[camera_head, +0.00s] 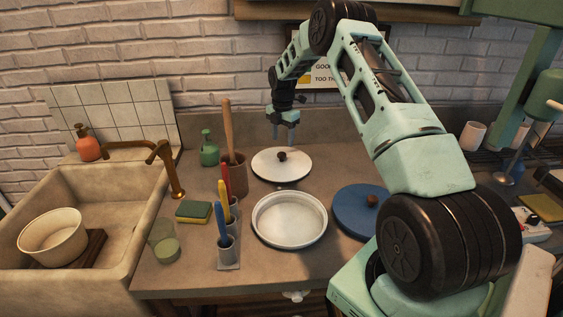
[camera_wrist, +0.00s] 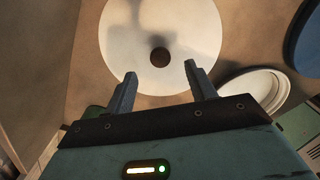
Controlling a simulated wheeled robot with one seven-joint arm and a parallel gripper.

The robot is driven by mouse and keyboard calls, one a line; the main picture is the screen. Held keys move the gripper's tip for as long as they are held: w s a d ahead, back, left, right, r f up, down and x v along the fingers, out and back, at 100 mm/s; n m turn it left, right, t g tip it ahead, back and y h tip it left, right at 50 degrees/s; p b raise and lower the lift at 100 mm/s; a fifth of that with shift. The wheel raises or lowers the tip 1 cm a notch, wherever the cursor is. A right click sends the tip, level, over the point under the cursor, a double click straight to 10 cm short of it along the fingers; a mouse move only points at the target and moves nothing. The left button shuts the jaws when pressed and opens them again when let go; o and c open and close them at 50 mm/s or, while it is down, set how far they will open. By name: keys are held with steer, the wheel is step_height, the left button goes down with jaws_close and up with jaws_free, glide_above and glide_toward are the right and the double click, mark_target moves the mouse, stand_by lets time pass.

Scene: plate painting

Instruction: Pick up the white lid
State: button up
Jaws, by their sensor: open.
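The white lid (camera_head: 268,164) is a flat white disc with a dark brown knob (camera_head: 282,156) at its centre. It lies on the counter in front of the back wall. In the wrist view the white lid (camera_wrist: 185,50) shows from above, with its knob (camera_wrist: 160,56) just beyond the space between my fingertips. My gripper (camera_head: 285,135) hangs above the lid, pointing down, apart from it. In the wrist view my gripper (camera_wrist: 160,75) is open with nothing between its two fingers.
A white round dish (camera_head: 290,218) stands in front of the lid. A blue lid (camera_head: 358,212) is to its right. A brush pot (camera_head: 236,170), a green bottle (camera_head: 209,149) and a brush holder (camera_head: 228,252) stand to the left. A sink (camera_head: 120,230) is at far left.

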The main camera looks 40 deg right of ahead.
mark_target(281, 153)
steer(key=shift+a+f+p, duration=0.15)
steer(key=shift+f+p, duration=0.45)
steer(key=shift+f, duration=1.05)
steer(key=shift+a+f+p, duration=0.1)
steer(key=shift+f+p, duration=0.45)
steer(key=shift+f, duration=1.05)
jaws_close()
